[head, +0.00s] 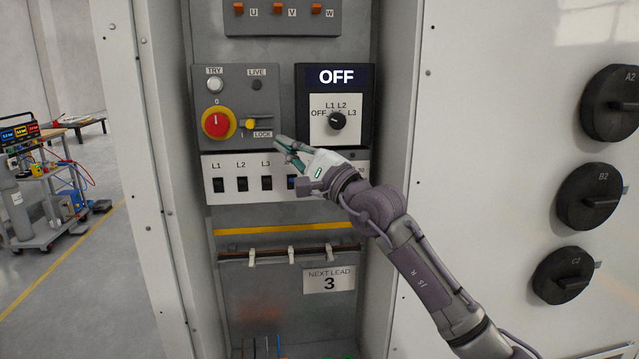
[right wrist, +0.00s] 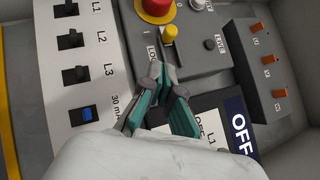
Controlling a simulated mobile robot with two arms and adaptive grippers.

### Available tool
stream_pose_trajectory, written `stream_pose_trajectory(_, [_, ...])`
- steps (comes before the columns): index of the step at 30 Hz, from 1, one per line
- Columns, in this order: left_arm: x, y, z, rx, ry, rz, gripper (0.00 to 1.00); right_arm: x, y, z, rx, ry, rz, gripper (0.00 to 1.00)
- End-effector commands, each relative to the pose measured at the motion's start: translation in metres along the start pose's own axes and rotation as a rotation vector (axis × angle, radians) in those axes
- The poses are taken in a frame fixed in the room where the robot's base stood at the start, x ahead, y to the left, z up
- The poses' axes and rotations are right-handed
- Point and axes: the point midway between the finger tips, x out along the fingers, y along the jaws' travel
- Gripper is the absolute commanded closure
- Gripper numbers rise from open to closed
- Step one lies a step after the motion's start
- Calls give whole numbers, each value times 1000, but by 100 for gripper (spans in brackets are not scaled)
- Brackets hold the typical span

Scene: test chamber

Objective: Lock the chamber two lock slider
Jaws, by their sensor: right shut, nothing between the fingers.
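The lock slider has a yellow knob (head: 250,124) on the grey switch panel, just right of the red rotary handle (head: 217,122) on its yellow ring. A LOCK label (head: 263,134) sits below the slider. The knob also shows in the right wrist view (right wrist: 170,33), beyond my fingertips. My right gripper (head: 281,144) is shut and empty, just right of and below the LOCK label, apart from the knob. It also shows in the right wrist view (right wrist: 160,71). My left gripper is not in view.
An OFF display with a black selector knob (head: 337,120) stands right of the panel. A row of black switches (head: 242,184) lies below it, partly behind my right gripper. Cabinet side walls bound the recess. Large black round knobs (head: 589,196) are on the right panel.

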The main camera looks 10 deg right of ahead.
Motion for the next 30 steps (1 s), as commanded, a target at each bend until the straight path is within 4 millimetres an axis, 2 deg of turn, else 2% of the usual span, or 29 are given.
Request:
stream_pose_trajectory(1, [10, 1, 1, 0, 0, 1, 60, -16, 6, -2, -1, 0, -1, 100])
stream_pose_trajectory(6, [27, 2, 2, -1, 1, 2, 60, -54, 5, -1, -2, 1, 0, 100])
stream_pose_trajectory(12, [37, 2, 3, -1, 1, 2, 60, -80, 2, 0, -1, 1, 0, 100])
stream_pose_trajectory(17, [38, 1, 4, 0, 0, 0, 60, -87, 0, 1, -1, 1, 1, 100])
stream_pose_trajectory(26, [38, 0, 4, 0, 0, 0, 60, -87, 0, 1, 2, 0, 0, 100])
stream_pose_trajectory(30, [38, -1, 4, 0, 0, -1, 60, -94, 10, 10, 139, -54, -35, 100])
